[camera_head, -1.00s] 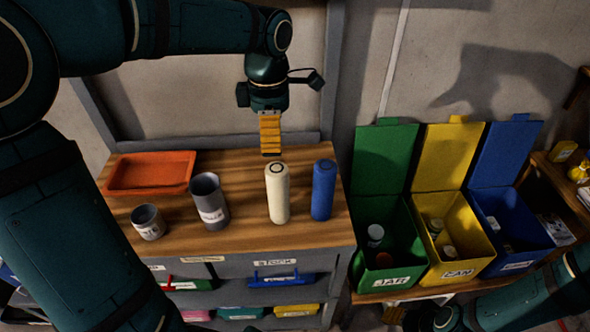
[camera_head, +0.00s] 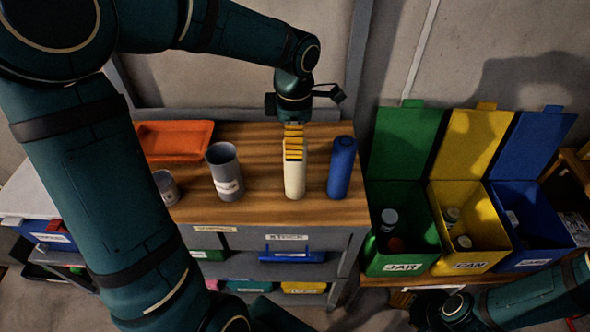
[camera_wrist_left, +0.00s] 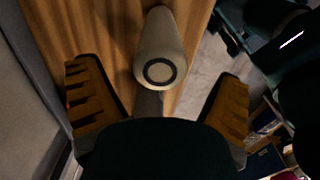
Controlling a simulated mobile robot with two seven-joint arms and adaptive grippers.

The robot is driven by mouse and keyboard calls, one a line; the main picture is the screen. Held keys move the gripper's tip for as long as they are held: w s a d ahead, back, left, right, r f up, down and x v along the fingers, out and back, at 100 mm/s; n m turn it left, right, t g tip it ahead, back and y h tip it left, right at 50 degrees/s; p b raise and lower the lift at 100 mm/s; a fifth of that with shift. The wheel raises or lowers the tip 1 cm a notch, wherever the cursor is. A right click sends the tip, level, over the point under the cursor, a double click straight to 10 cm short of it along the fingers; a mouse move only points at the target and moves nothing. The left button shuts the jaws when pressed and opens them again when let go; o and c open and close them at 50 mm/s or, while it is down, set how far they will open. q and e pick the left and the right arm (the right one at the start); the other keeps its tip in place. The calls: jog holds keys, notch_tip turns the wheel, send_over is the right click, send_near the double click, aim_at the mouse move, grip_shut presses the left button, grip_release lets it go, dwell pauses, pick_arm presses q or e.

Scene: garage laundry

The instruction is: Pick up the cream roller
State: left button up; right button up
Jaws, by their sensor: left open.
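The cream roller (camera_head: 294,181) stands upright on the wooden worktop, just left of a blue roller (camera_head: 342,167). My left gripper (camera_head: 293,152) is over its top, and the yellow fingers hide the roller's upper end in the head view. In the left wrist view the cream roller (camera_wrist_left: 160,58) shows its round end with a dark ring, ahead of and between the two spread fingers (camera_wrist_left: 157,105). The left gripper is open and holds nothing. My right arm is at the lower right of the head view; its fingers cannot be made out.
A grey cup (camera_head: 225,172), a smaller grey cup (camera_head: 167,188) and an orange tray (camera_head: 176,142) stand to the left on the worktop (camera_head: 262,205). Green (camera_head: 398,262), yellow (camera_head: 469,262) and blue (camera_head: 540,257) bins stand to the right, lids raised.

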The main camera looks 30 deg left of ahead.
aim_at(295, 169)
pick_arm(q)
notch_tip(295, 169, down, 3)
jog(key=shift+f, duration=0.2)
jog(key=c, duration=1.4)
jog(key=shift+r, duration=0.1)
